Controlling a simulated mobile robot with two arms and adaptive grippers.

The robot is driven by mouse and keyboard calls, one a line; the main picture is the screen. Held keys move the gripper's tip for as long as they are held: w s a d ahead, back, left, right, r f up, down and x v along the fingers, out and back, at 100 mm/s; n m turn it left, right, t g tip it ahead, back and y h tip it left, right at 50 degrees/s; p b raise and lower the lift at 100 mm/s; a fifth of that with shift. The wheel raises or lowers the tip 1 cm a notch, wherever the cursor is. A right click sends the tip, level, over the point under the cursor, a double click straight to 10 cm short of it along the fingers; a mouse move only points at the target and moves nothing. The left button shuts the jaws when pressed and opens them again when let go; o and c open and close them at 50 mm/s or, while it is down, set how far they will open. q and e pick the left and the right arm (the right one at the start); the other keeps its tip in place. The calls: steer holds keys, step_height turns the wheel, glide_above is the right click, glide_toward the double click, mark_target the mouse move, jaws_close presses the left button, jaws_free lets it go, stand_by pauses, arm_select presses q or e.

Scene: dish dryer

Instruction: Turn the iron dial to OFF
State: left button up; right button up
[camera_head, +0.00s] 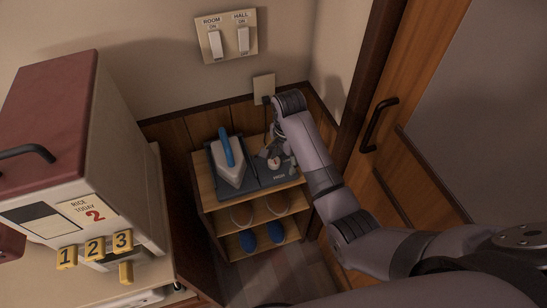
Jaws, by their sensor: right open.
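The iron (229,172), white with a blue handle, rests on a dark stand (241,190) on top of a small wooden shelf unit. On the right half of the stand there is a small round pale dial (274,163). Its markings and setting are too small to read. My right arm reaches in from the lower right, and my right gripper (276,151) is open and points down just over the dial. I cannot tell whether its fingers touch the dial. My left gripper is not in view.
A two-switch plate (228,37) labelled ROOM and HALL is on the wall above. A rice dispenser (100,190) with numbered yellow keys stands at left. A wooden door (405,110) is close on the right.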

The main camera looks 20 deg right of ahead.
steer(key=w+a+r+m, duration=0.1)
steer(key=w+r+m, duration=0.45)
steer(key=r, duration=0.45)
steer(key=g+b, duration=0.1)
steer(key=b, duration=0.1)
glide_toward(274, 160)
step_height(274, 160, down, 8)
steer(key=shift+f, duration=0.25)
steer(key=shift+s+f, duration=0.1)
steer(key=shift+f, duration=0.35)
steer(key=shift+c, duration=0.5)
steer(key=c, duration=1.1)
